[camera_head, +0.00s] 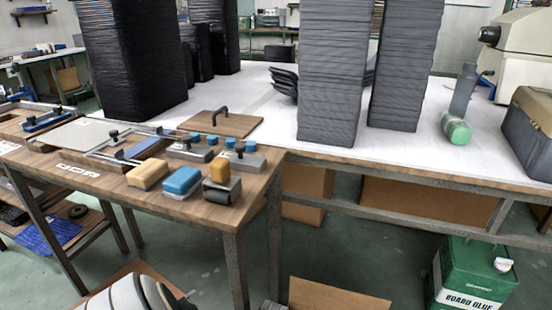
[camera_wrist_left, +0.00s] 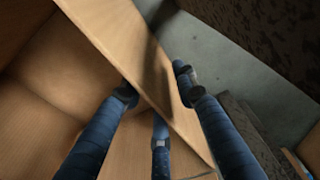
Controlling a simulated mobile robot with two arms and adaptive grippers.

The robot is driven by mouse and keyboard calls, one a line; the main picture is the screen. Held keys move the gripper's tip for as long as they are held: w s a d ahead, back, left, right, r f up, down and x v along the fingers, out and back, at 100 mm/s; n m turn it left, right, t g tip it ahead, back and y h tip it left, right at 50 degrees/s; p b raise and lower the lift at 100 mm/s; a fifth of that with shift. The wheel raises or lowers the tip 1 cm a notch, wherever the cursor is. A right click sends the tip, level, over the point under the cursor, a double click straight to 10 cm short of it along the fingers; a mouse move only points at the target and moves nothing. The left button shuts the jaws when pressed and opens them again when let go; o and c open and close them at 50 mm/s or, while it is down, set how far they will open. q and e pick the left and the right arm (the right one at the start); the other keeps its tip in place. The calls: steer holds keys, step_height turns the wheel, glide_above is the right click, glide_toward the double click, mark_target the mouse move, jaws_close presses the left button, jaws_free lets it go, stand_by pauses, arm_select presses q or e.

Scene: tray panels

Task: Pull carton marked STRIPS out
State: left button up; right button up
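No label reading STRIPS can be read in either view. In the left wrist view a brown carton (camera_wrist_left: 50,75) fills the left side, seen close, with a pale panel (camera_wrist_left: 130,45) running diagonally. My left gripper (camera_wrist_left: 160,92) has its blue fingers spread on both sides of this panel. I cannot tell whether the fingertips touch it. The carton's printed face is hidden. In the head view a brown carton (camera_head: 335,299) shows at the bottom edge, cut off and without readable marking. Neither gripper is in the head view.
A wooden workbench (camera_head: 230,222) holds blocks and fixtures, with a white table (camera_head: 245,95) and dark stacks behind. Brown boxes (camera_head: 430,205) are under the table. A green glue can (camera_head: 470,272) is at lower right. An open box of rolls (camera_head: 135,290) is at lower left.

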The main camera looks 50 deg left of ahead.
arm_select(q)
step_height(320, 180, up, 11)
steer(key=s, duration=0.1)
steer(key=shift+d, duration=0.4)
steer(key=shift+r, duration=0.1)
stand_by(0.4)
